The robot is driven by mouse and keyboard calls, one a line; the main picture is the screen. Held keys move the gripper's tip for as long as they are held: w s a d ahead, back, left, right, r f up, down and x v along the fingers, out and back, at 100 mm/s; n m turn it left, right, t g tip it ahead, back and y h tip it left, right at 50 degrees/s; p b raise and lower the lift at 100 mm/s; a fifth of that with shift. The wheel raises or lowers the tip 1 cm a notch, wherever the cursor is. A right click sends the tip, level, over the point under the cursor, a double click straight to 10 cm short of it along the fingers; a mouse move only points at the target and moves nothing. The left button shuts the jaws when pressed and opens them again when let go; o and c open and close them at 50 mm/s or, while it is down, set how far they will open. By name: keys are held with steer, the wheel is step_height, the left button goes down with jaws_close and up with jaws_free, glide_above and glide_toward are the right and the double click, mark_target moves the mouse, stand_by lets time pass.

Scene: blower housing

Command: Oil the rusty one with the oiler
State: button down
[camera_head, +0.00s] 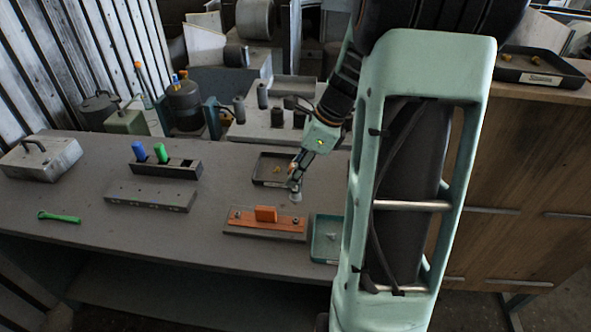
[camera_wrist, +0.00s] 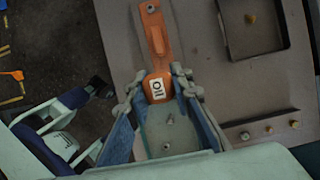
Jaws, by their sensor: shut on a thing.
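My gripper (camera_head: 294,181) is shut on the oiler (camera_head: 296,197), a small greyish thing in the head view, just above the right end of the orange strip (camera_head: 285,225). In the wrist view a white "OIL" label (camera_wrist: 157,88) shows between the fingertips of my gripper (camera_wrist: 158,92). The strip lies on a grey base plate and carries an upright orange block (camera_head: 265,214). A small bolt (camera_head: 238,214) stands at its left end and another (camera_head: 296,220) at its right end, under the oiler. Rust is too small to make out. I cannot tell whether the oiler touches the bolt.
A teal tray (camera_head: 320,252) is right of the strip, and a dark tray (camera_head: 261,181) with yellow parts is behind it. A rack (camera_head: 180,170) with blue and green handles, a grey bar (camera_head: 150,198) and a green wrench (camera_head: 60,217) are left. My arm hides the bench's right side.

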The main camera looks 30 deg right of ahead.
mark_target(295, 192)
steer(key=shift+f+b, duration=2.05)
steer(key=shift+f, duration=0.15)
steer(key=shift+f+b, duration=0.35)
steer(key=shift+f, duration=0.4)
steer(key=shift+f, duration=0.3)
steer(key=shift+f, duration=0.1)
steer(key=shift+f, duration=0.15)
steer(key=shift+p, duration=0.35)
